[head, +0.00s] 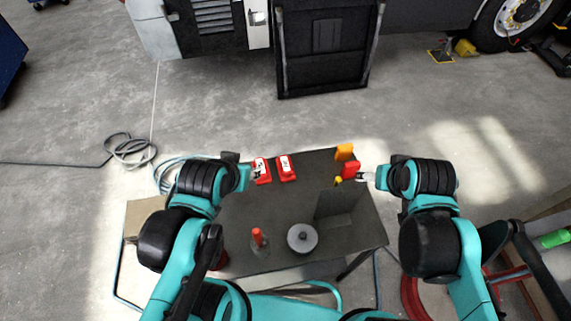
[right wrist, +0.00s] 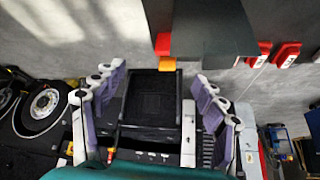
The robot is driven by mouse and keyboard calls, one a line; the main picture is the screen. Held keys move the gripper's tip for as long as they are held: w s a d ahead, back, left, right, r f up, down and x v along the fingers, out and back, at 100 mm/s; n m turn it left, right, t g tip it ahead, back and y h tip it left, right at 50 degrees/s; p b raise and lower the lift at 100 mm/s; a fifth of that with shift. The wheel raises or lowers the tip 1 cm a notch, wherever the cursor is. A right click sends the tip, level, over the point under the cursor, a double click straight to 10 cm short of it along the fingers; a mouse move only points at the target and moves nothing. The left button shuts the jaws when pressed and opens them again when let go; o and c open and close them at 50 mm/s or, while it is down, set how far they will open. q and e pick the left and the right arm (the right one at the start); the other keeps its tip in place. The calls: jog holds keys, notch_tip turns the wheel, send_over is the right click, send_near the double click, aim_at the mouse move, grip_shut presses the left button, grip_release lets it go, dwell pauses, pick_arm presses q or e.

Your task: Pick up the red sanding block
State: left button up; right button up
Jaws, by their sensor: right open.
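A plain red block (head: 350,169), which looks like the sanding block, stands near the right edge of the dark table (head: 270,210) in the head view. In the right wrist view the red block (right wrist: 163,43) is above the middle, just beyond the gap between my fingers. My right gripper (head: 367,176) is close to the block's right side, open and empty. Its spread fingers (right wrist: 160,75) show in the right wrist view. My left gripper (head: 253,173) is beside a red piece with a white marking (head: 262,171); its fingers are too small to make out.
An orange block (head: 344,152) is just behind the red block, and a small yellow piece (head: 338,181) is in front. A grey upright panel (head: 340,203) stands close by. Another red piece (head: 287,168), a round grey disc (head: 302,238) and a red-topped item (head: 258,237) are on the table.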

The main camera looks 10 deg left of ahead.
jog(key=w+a+f+n+g, duration=0.1)
jog(key=w+a+g, duration=0.1)
jog(key=w+a, duration=0.4)
jog(key=n+g, duration=0.3)
jog(key=g, duration=0.1)
send_over(286, 164)
jog(key=f, duration=1.5)
jog(key=shift+w+d+f, duration=0.25)
jog(key=shift+d, duration=0.15)
jog(key=f, duration=0.3)
jog(key=shift+a+b, duration=0.2)
jog(key=shift+b, duration=0.15)
jog(key=f, duration=0.1)
jog(key=f+b, duration=0.1)
jog(key=f, duration=0.1)
jog(key=f+b, duration=0.1)
jog(key=f, duration=0.1)
jog(key=shift+s+a+f, duration=0.2)
jog(key=shift+a, duration=0.15)
jog(key=shift+r, duration=0.1)
jog(key=c, duration=1.4)
